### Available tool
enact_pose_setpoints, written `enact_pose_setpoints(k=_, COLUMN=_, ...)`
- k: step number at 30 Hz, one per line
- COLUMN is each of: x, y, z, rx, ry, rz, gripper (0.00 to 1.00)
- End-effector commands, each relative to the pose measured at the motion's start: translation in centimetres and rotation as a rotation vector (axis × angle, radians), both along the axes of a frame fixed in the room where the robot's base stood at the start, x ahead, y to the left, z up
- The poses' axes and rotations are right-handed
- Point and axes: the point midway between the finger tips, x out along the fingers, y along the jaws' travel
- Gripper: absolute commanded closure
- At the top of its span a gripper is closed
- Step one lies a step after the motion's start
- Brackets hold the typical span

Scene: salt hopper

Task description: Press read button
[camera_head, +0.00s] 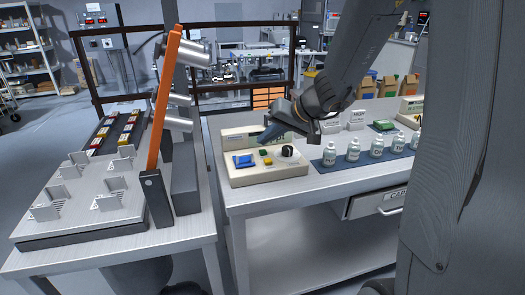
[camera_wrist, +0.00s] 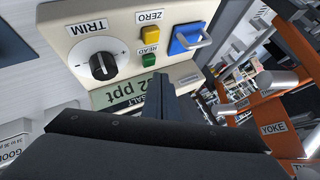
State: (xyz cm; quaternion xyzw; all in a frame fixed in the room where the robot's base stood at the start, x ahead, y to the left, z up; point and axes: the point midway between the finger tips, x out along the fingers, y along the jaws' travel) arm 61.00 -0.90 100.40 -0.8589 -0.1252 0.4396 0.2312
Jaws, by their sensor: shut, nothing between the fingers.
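The green button (camera_wrist: 149,59), labelled READ, is on the sloped cream panel (camera_head: 240,181) of the salt meter. It also shows in the head view (camera_head: 263,152). My gripper (camera_wrist: 159,78) is shut and empty. Its tips appear just short of the green button in the wrist view, over the edge of the display (camera_wrist: 125,91), which is partly hidden and reads "2 ppt" in part. In the head view my gripper (camera_head: 264,138) hangs above the back of the panel. I see no clear contact with the button.
The yellow ZERO button (camera_wrist: 151,34), black TRIM knob (camera_wrist: 103,66) and blue pad with a metal handle (camera_wrist: 185,39) sit close around the green button. White bottles (camera_head: 353,149) stand on a blue mat at right. An orange bar (camera_head: 163,100) rises at left.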

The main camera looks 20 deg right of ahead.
Motion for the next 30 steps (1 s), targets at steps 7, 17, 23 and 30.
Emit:
enact_pose_setpoints(k=7, x=0.0, y=0.0, z=2.6, rx=-0.001, ry=-0.002, rz=0.0, gripper=1.0)
enact_pose_setpoints(k=17, x=0.0, y=0.0, z=4.6, rx=-0.001, ry=0.0, rz=0.001, gripper=1.0)
enact_pose_setpoints(k=23, x=0.0, y=0.0, z=4.6, rx=0.0, ry=0.0, rz=0.0, gripper=1.0)
enact_pose_setpoints(k=30, x=0.0, y=0.0, z=4.6, rx=0.0, ry=0.0, rz=0.0, gripper=1.0)
